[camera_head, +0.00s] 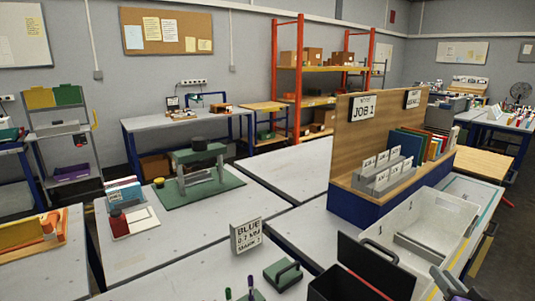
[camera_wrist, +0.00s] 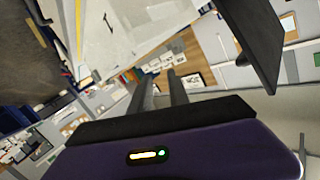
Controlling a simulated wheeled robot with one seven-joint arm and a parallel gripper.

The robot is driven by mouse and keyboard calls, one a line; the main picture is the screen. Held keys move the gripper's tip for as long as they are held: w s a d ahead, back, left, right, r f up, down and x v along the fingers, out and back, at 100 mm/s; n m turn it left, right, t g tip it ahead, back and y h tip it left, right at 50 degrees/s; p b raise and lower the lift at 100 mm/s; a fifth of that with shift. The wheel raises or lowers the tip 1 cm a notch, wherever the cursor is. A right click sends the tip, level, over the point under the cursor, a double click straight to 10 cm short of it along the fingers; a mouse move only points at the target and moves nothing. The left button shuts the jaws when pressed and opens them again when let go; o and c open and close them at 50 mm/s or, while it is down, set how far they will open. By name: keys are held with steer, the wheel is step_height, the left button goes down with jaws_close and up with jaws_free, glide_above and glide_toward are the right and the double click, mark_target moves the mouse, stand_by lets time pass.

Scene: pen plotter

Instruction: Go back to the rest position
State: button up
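My gripper (camera_wrist: 160,85) shows in the wrist view as two dark fingers with a gap between them. It is open and nothing is between the fingers. Its dark and purple body fills the bottom of that view, with a small lit indicator. The wrist view is tilted, and no bench object is close to the fingertips. In the head view a grey and purple part at the lower right edge looks like my arm or gripper; the fingers cannot be made out there. The plotter-like green machine (camera_head: 198,158) stands on a green mat (camera_head: 228,181) on the left bench.
A sign reading BLUE (camera_head: 246,235) stands on the near bench, by a green block with a handle (camera_head: 283,275) and pens (camera_head: 251,281). A black open box (camera_head: 372,262) and white bin (camera_head: 451,209) are at lower right. The wooden JOB 1 panel (camera_head: 375,138) rises behind.

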steer(key=s+a+f+n, duration=0.1)
steer(key=s+a, duration=0.6)
steer(key=s, duration=0.7)
steer(key=s+a+f+n+y, duration=0.1)
steer(key=s+a+n, duration=0.1)
steer(key=s+a, duration=0.6)
steer(key=s+a+f+n+g+y, duration=0.1)
steer(key=s+a, duration=0.7)
steer(key=s, duration=1.3)
steer(key=shift+s+f+n, duration=0.25)
steer(key=shift+f+n, duration=0.2)
steer(key=shift+n, duration=0.05)
